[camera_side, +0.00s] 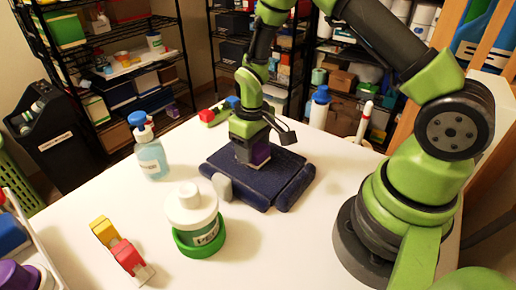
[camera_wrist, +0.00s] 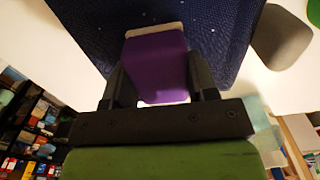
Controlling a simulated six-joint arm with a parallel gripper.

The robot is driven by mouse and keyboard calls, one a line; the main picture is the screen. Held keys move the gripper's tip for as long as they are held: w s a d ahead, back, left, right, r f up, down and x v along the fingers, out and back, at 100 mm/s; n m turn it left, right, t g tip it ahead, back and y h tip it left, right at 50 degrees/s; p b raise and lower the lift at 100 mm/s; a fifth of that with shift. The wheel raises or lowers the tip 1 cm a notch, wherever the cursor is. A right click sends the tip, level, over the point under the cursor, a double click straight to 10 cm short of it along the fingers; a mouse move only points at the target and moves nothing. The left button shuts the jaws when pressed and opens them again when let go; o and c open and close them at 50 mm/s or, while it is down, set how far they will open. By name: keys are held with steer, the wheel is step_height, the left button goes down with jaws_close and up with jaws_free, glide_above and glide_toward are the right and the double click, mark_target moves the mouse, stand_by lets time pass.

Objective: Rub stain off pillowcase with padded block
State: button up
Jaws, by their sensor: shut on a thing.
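My gripper (camera_wrist: 153,92) is shut on a purple padded block (camera_wrist: 156,62) with a pale pad at its far end. In the side view the block (camera_side: 258,158) is down at the top of a dark blue folded pillowcase (camera_side: 232,180), seemingly touching it. The pillowcase lies on the white table and also fills the top of the wrist view (camera_wrist: 85,30). My gripper also shows in the side view (camera_side: 252,142), pointing down. No stain can be made out; the cloth under the block is hidden.
A grey rounded object (camera_side: 222,187) sits at the pillowcase's front edge. A white bottle in a green ring (camera_side: 197,215), a spray bottle (camera_side: 148,150) and red and yellow clips (camera_side: 125,255) stand on the white table (camera_side: 290,235). A blue-capped bottle (camera_side: 319,108) stands behind.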

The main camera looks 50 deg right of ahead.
steer(key=shift+w, duration=0.4)
steer(key=shift+w, duration=0.1)
steer(key=shift+w, duration=1.2)
steer(key=shift+r, duration=0.1)
steer(key=shift+s, duration=1.35)
steer(key=shift+s, duration=1.35)
steer(key=shift+w, duration=0.1)
